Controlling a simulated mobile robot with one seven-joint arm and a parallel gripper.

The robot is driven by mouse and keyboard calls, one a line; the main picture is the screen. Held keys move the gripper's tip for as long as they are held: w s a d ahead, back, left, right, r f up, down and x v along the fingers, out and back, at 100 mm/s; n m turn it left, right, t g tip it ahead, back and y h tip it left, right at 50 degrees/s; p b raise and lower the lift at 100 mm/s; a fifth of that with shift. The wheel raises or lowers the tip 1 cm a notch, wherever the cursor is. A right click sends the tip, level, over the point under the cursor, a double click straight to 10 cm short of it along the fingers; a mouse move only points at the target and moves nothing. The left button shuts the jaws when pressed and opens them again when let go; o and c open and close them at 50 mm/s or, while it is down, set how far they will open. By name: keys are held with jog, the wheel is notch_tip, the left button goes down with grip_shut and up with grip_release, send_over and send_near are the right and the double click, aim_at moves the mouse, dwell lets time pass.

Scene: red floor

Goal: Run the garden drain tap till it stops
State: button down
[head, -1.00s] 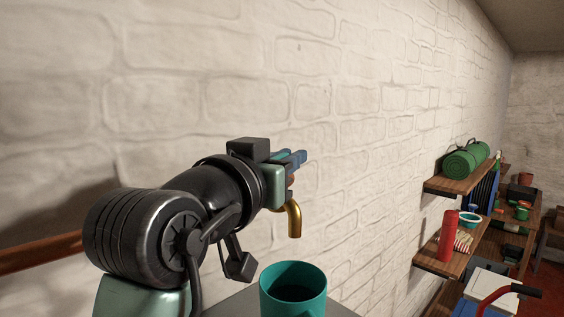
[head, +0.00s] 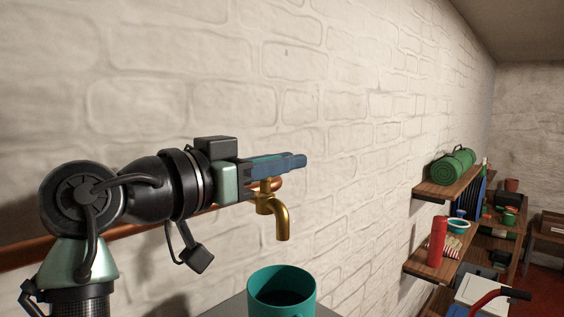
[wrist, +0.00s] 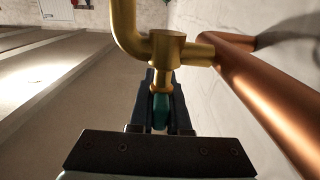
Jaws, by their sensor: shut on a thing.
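The brass tap (head: 278,220) sticks out from a copper pipe on the white brick wall, its spout bent downward. In the wrist view the tap body (wrist: 166,48) shows close up, with its short stem running down to a teal handle (wrist: 160,112). My gripper (head: 299,161) lies just above the tap, side-on to the head view, its blue fingers pointing right. In the wrist view my gripper (wrist: 161,88) has a finger on each side of the teal handle and is shut on it. The fingers hide the handle in the head view. No water shows at the spout.
A teal mug (head: 282,290) stands on a grey surface (head: 235,306) below the spout. The copper pipe (head: 110,231) runs along the wall behind my arm. Wooden shelves (head: 437,192) at the right hold a green roll (head: 452,166) and a red bottle (head: 437,240).

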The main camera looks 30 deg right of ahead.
jog(key=c, duration=0.9)
grip_release()
jog(key=shift+b+v, duration=3.25)
jog(key=shift+v, duration=3.2)
